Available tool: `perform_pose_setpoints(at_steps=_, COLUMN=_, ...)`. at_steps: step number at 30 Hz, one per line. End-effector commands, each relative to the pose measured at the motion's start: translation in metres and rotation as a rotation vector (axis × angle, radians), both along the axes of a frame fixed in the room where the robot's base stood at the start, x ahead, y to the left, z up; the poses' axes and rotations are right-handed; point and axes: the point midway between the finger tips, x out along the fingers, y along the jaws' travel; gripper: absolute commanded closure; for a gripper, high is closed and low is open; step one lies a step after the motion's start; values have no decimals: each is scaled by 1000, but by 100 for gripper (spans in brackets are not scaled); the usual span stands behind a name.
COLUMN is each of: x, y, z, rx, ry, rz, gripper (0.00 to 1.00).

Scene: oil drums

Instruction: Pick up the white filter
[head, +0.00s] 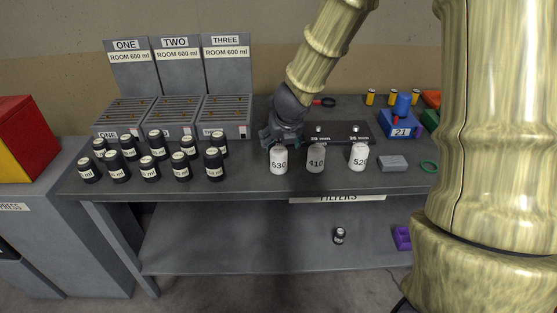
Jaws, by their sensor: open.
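Three white filters stand upright in a row near the front of the table: the left one (279,160) reads what looks like 530, the middle one (316,158) 410 and the right one (359,156) 520. My gripper (281,142) points down just above and behind the left white filter, and its jaws are open. In the picture its fingertips come close to or overlap the top of that filter. I cannot tell whether they touch it or stand around it. Part of the filter's top is hidden by the gripper.
Several black bottles (150,168) stand to the left, before three grey racks (225,118). A dark block (340,132) sits behind the filters. To the right are a grey block (392,163), a green ring (429,166) and a blue box (401,124). A shelf (260,245) lies below.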

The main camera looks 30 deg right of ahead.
Motion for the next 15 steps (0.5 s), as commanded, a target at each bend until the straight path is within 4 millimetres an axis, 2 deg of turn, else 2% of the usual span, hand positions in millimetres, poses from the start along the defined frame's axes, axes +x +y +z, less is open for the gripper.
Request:
perform_pose_setpoints(at_steps=1, x=3, y=-1, z=-9, rx=2, ry=1, rz=1, gripper=24)
perform_pose_setpoints(at_steps=6, x=11, y=-5, z=-23, rx=-1, ry=1, rz=0, gripper=24)
perform_pose_setpoints(at_steps=15, x=16, y=-9, z=-34, rx=0, ry=1, rz=0, gripper=24)
